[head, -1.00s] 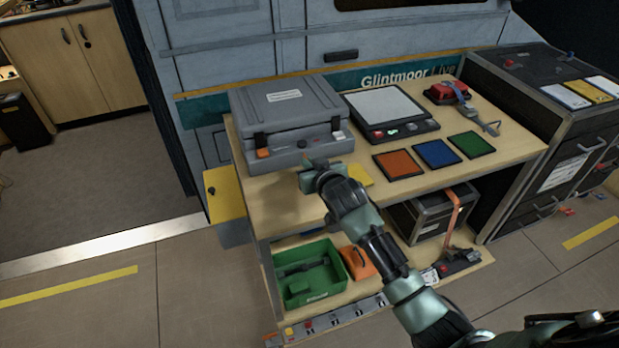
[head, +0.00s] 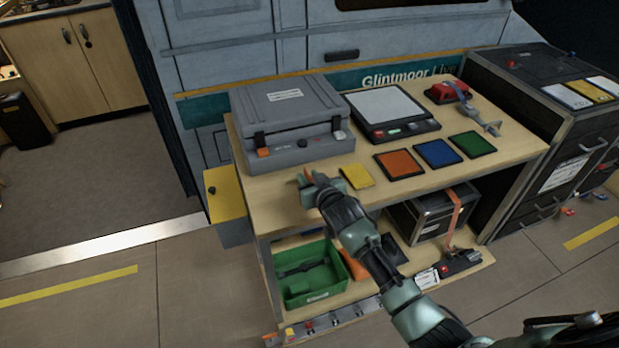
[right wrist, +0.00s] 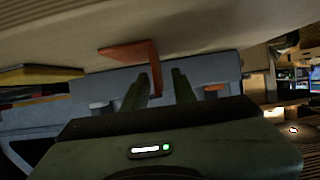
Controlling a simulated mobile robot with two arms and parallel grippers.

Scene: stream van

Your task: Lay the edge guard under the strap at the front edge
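The edge guard looks to be the small orange L-shaped piece (right wrist: 130,52) on the worktop in the right wrist view. One leg lies along the surface, and the other stands between my right fingers. In the head view a bit of orange (head: 308,175) shows at the fingertips. My right gripper (head: 317,184) is low over the worktop's front left; in the right wrist view its fingers (right wrist: 160,88) are apart, with a gap beside the leg. An orange strap (head: 454,212) runs over a black case (head: 424,219) on the lower shelf. My left gripper is out of view.
A grey case (head: 290,110) stands behind the gripper. A yellow pad (head: 357,176) lies just right of it, then orange (head: 399,164), blue (head: 437,153) and green (head: 472,145) pads. A green bin (head: 312,292) sits on the lower shelf, left of the black case.

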